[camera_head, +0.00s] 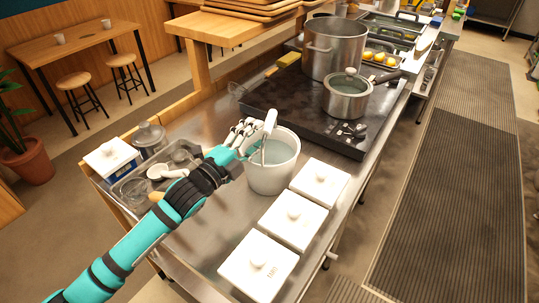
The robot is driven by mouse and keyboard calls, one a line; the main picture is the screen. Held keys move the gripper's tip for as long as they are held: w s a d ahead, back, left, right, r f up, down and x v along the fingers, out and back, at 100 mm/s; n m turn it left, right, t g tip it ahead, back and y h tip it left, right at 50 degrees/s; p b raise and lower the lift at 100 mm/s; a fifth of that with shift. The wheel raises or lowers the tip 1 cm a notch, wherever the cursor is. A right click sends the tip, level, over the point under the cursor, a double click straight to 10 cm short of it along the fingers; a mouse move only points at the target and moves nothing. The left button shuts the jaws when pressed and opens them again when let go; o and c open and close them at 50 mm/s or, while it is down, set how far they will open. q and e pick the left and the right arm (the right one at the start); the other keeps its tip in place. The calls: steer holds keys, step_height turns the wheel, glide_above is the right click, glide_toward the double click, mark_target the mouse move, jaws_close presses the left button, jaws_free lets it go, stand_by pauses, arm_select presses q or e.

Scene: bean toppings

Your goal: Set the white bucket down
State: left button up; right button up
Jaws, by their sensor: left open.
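The white bucket (273,175) stands upright on the steel counter, behind the row of white lidded boxes and in front of the black stove. My left gripper (253,131) is at the bucket's upper left rim, beside its handle (269,123). The gripper is open. Whether its fingers touch the handle or rim is hard to tell. The handle's grip stands up above the rim. My right gripper is not in view.
Several white lidded boxes, such as the middle one (293,219), line the counter's front edge close to the bucket. A tray with jars and bowls (130,190) lies at the left. The black stove (293,103) bears a large pot (334,50) and a saucepan (346,97).

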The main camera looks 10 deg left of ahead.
mark_target(269, 119)
arm_select(q)
steer(key=w+d, duration=0.1)
steer(key=w+d+r+p, duration=0.1)
steer(key=w+p, duration=0.1)
steer(key=w, duration=0.1)
steer(key=shift+d+r, duration=0.25)
steer(key=shift+d, duration=0.15)
steer(key=shift+w+f, duration=0.1)
steer(key=shift+w, duration=0.15)
steer(key=shift+c, duration=0.6)
jaws_close()
steer(key=shift+r, duration=0.35)
